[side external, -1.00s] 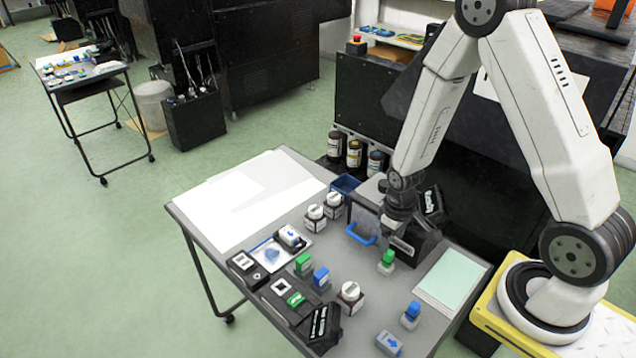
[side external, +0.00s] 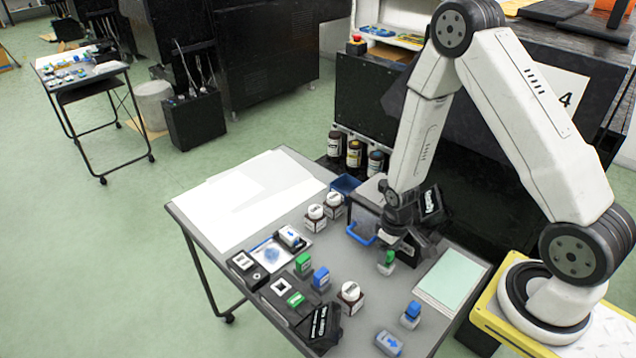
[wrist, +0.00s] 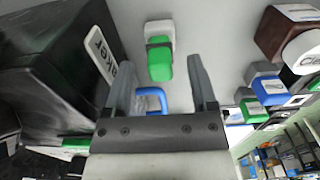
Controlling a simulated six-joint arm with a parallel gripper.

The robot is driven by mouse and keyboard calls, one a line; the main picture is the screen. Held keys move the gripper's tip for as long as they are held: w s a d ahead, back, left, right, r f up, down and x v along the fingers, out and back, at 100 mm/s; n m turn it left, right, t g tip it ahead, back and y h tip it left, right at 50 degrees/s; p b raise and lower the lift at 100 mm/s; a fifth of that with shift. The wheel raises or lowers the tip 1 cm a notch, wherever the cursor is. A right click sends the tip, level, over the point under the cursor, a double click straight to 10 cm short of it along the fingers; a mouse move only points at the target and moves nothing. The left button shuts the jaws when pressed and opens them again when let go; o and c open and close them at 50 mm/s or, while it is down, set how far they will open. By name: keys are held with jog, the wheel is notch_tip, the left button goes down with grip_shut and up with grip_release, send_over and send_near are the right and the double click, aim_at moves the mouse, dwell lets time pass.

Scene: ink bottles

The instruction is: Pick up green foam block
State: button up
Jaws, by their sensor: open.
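A green block with a pale grey-white base (side external: 386,262) stands on the grey table just below my gripper (side external: 391,243). In the wrist view the green block (wrist: 159,62) lies ahead between the two fingers of my open gripper (wrist: 160,78), with a gap on each side. The fingers do not appear to touch it. Another green-topped block (side external: 303,263) stands farther left in the side view, beside a blue-topped one (side external: 321,278).
A black box with a white label (wrist: 95,50) is close to my gripper's left in the wrist view. A brown bottle with a white cap (side external: 351,294) stands on the near side. A pale green sheet (side external: 452,280) lies flat at the right.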

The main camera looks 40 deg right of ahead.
jog(key=shift+f, duration=1.45)
grip_shut()
